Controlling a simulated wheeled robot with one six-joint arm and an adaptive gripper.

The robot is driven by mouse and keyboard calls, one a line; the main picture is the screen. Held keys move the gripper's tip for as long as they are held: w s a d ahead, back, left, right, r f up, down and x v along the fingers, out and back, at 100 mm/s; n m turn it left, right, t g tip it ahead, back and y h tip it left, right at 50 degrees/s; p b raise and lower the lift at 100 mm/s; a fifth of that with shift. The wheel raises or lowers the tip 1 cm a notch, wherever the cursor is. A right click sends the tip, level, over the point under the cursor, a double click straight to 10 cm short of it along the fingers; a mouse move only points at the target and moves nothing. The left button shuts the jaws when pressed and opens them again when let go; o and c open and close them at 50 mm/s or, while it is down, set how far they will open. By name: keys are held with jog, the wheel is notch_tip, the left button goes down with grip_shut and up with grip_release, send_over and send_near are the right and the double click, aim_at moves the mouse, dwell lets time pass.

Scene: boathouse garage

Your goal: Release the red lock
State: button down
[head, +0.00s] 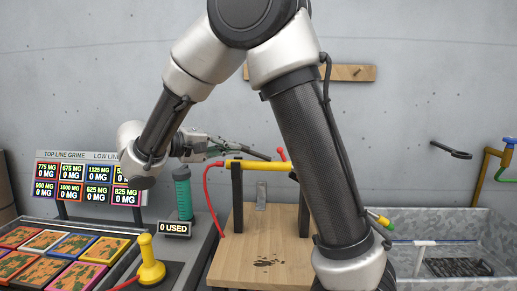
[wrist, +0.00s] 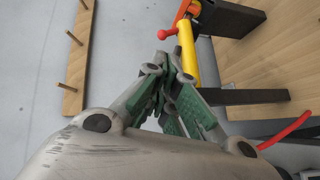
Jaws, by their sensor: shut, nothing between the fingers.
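The red lock (head: 281,154) is a small red lever with a ball end, standing up at the yellow tube (head: 245,164). The tube lies across two dark posts. In the wrist view the red lock (wrist: 168,31) shows near the top, beside the end of the yellow tube (wrist: 187,52). My gripper (head: 268,157) is shut and empty, reaching rightward close to the tube and left of the lock. In the wrist view its green-padded fingers (wrist: 165,62) are together, pointing toward the lock with a small gap in the picture. I cannot tell whether the fingers touch the tube.
The posts (head: 237,195) stand on a wooden board (head: 262,245). A red hose (head: 209,200) hangs from the tube's left end. Left are a green cylinder (head: 183,195), a yellow knob (head: 149,262) and coloured tiles (head: 70,246). A metal sink (head: 425,225) is at right; a peg rail (head: 350,73) is on the wall.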

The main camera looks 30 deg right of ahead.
jog(key=x, duration=1.3)
jog(key=shift+d, duration=0.45)
